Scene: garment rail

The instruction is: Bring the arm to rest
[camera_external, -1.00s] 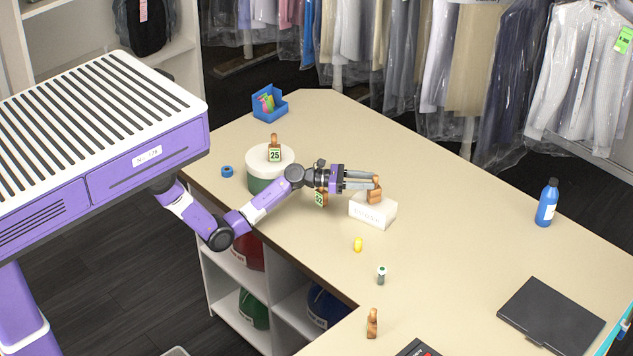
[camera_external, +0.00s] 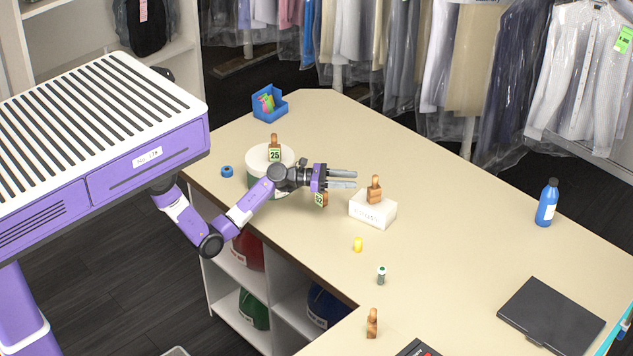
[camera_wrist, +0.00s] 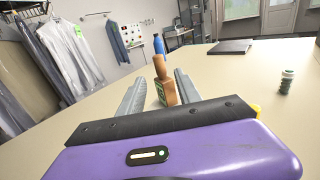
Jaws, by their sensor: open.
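My gripper (camera_external: 343,179) is open and empty above the counter, left of a white box and apart from it. A wooden tag-like piece (camera_external: 374,189) stands upright on the white box (camera_external: 372,211). In the wrist view my gripper (camera_wrist: 160,92) has its two grey fingers spread. A wooden piece (camera_wrist: 161,78) shows between and beyond them. My arm reaches over the counter's left edge, bent, in front of a white round tub (camera_external: 258,160).
Bagged garments (camera_external: 460,60) hang behind.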

